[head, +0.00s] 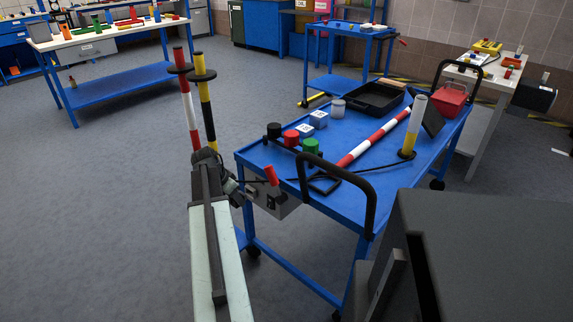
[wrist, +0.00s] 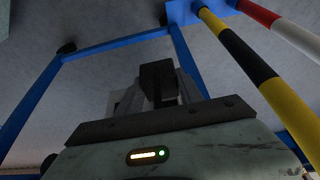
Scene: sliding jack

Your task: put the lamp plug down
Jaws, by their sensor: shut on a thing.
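My gripper (head: 232,186) is at the near left end of the blue cart, beside a grey box with a red lever. In the wrist view its fingers (wrist: 160,92) are shut on a dark block, which I take to be the lamp plug (wrist: 157,74). The plug is hard to make out in the head view. A black cable runs from near my gripper across the cart top towards a white and yellow cylinder (head: 413,125), probably the lamp. The grey box (head: 274,203) hangs on the cart's end.
Two striped posts (head: 205,100) stand just beyond my arm. Open floor lies left.

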